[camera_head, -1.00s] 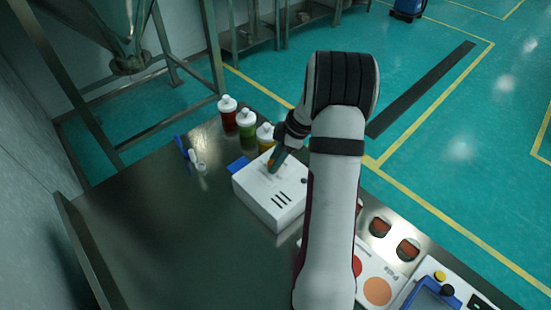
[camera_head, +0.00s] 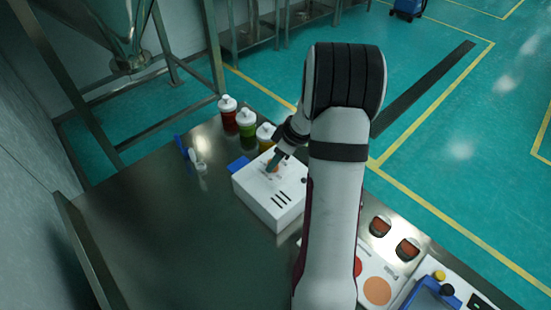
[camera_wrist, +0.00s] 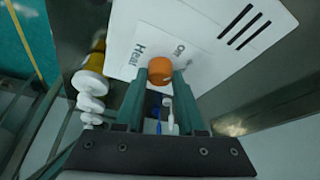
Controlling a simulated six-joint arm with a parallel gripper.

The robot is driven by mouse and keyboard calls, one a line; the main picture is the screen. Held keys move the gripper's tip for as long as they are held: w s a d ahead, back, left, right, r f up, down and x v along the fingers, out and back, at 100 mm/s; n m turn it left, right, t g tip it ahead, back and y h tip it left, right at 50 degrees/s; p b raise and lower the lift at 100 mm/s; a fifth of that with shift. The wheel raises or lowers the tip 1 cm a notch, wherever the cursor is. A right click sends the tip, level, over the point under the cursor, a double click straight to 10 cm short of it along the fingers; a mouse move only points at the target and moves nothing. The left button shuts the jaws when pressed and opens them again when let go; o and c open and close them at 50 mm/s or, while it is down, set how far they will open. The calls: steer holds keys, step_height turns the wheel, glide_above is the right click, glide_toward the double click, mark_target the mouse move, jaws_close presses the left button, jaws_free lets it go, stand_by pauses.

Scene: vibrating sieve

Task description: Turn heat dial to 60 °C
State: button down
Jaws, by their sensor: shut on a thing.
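The white heater box (camera_head: 262,203) sits on the dark metal table, with slots on its top. The wrist view shows its top (camera_wrist: 205,25) with the printed word "Heat" and another partly hidden label. An orange dial (camera_wrist: 161,70) stands on that top, between the tips of my gripper (camera_wrist: 168,75). My gripper is shut on the dial, one finger on each side. In the head view my gripper (camera_head: 271,166) reaches down onto the box top and mostly hides the dial. The dial's pointer and temperature marks cannot be read.
Bottles with red (camera_head: 228,117), green (camera_head: 247,124) and yellow (camera_head: 265,136) contents stand behind the box. A blue item (camera_head: 238,164) touches or nears its left side. A small white item (camera_head: 199,163) lies further left. The table's left part is clear.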

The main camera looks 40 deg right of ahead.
steer(key=m+h, duration=0.1)
steer(key=m, duration=0.2)
steer(key=shift+a+m, duration=0.15)
steer(key=shift+m, duration=0.15)
steer(key=m+h, duration=0.2)
steer(key=m, duration=0.2)
steer(key=shift+a+m, duration=0.1)
steer(key=shift+m, duration=0.2)
steer(key=m+h, duration=0.1)
steer(key=m, duration=0.2)
steer(key=m+g+h, duration=0.1)
steer(key=m, duration=0.2)
steer(key=shift+w+a+m, duration=0.15)
steer(key=shift+m, duration=0.15)
steer(key=shift+g, duration=0.3)
steer(key=c, duration=0.5)
jaws_free()
steer(key=v, duration=1.5)
steer(key=shift+a+r, duration=0.3)
